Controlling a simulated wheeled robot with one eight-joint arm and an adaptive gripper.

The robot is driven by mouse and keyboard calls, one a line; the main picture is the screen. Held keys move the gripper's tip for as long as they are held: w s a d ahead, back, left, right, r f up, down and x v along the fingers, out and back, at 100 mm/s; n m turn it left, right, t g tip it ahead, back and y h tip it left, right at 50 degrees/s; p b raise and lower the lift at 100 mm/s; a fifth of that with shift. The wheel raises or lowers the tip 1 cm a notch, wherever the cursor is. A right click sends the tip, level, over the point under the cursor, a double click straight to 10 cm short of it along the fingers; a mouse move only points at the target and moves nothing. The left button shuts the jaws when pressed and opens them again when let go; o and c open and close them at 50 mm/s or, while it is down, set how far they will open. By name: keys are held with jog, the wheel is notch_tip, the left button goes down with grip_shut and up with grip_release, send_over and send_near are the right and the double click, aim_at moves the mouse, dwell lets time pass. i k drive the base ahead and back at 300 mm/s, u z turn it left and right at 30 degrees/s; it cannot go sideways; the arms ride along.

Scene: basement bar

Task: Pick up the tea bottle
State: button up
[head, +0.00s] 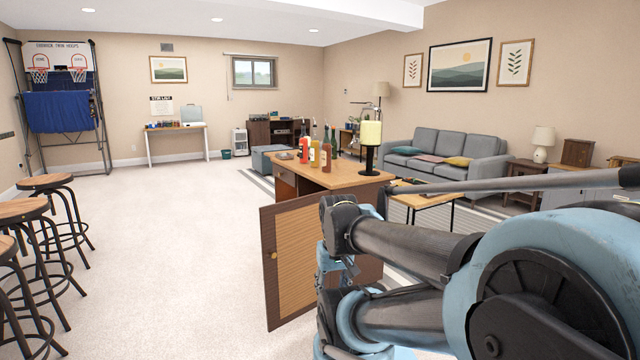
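Several bottles stand upright in a cluster on the wooden desk (345,176). They include a red bottle (304,150), a yellow-orange bottle (315,154) and an amber-brown bottle (326,158). The amber-brown one looks most like a tea bottle, but no label is readable. My arm reaches in from the right, in front of the desk. The end of the arm, with what seems to be my gripper (342,268), is below the desktop and apart from the bottles. Its fingers are too small and hidden to tell whether they are open.
A cabinet door (296,262) stands open at the desk's front. A low table (422,198) and sofa (440,150) are behind right. Stools (45,205) line the left; the carpet between is clear.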

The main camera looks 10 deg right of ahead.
aim_at(327, 146)
jog(key=z, duration=0.6)
jog(key=i, duration=0.85)
jog(key=z, duration=0.45)
jog(key=i, duration=0.8)
jog(key=u, duration=0.7)
jog(key=i, duration=0.45)
jog(key=u, duration=0.35)
